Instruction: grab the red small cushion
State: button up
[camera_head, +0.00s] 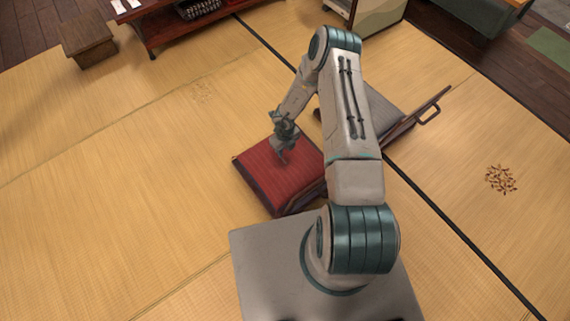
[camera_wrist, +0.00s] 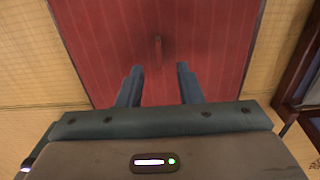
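The red small cushion (camera_head: 262,165) lies on the tatami in front of my base in the head view. Its near right part is hidden behind my arm. My gripper (camera_head: 282,157) is over the cushion in the head view. I cannot tell whether the fingertips touch the cloth.
A grey cushion (camera_head: 384,113) and a dark-framed floor seat (camera_head: 425,112) are right of the red cushion, partly behind my arm. A small wooden stool (camera_head: 87,42) and a low red-brown table (camera_head: 170,22) stand at the back left. The tatami on the left is clear.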

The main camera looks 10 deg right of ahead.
aim_at(285, 159)
jog(key=shift+f+b, duration=1.55)
jog(key=shift+f, duration=1.65)
jog(key=shift+r, duration=0.1)
grip_shut()
